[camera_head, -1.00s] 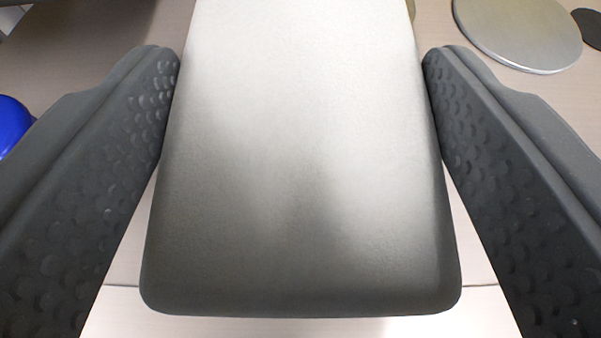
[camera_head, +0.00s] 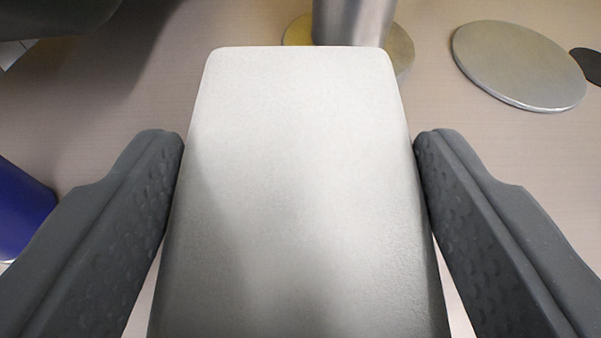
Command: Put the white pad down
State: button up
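The white pad (camera_head: 300,190) is a pale slab with rounded corners and fills the middle of the view. Its far end shows whole, and its near end runs out of the bottom of the picture. My gripper (camera_head: 300,142) has one dark grey finger on each side of it. Both fingertips meet the pad's side edges, so the gripper looks shut on the pad. What lies directly under the pad is hidden, and I cannot tell how high it is above the wooden surface (camera_head: 470,160).
A metal cylinder (camera_head: 352,22) stands on a round yellowish base (camera_head: 400,50) just beyond the pad's far end. A flat grey disc (camera_head: 518,65) lies at the upper right, with a darker disc (camera_head: 590,65) beside it. A blue object (camera_head: 20,210) is at the left edge.

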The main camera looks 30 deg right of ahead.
aim_at(294, 280)
jog(key=o, duration=0.4)
jog(key=shift+s+a+f+g, duration=0.1)
jog(key=shift+f+g, duration=0.05)
jog(key=shift+f, duration=0.5)
jog(key=shift+s+a+f+g, duration=0.1)
jog(key=shift+f+g, duration=0.05)
jog(key=shift+f, duration=0.45)
jog(key=shift+s+f, duration=0.1)
jog(key=shift+f, duration=0.25)
jog(key=shift+r+p, duration=0.5)
jog(key=shift+s+a, duration=0.15)
jog(key=shift+s, duration=0.1)
jog(key=v, duration=0.3)
jog(key=r+b+v, duration=0.1)
jog(key=v, duration=0.2)
jog(key=r+v, duration=0.1)
jog(key=v, duration=0.2)
jog(key=shift+w+d+b, duration=0.3)
jog(key=shift+v, duration=1.25)
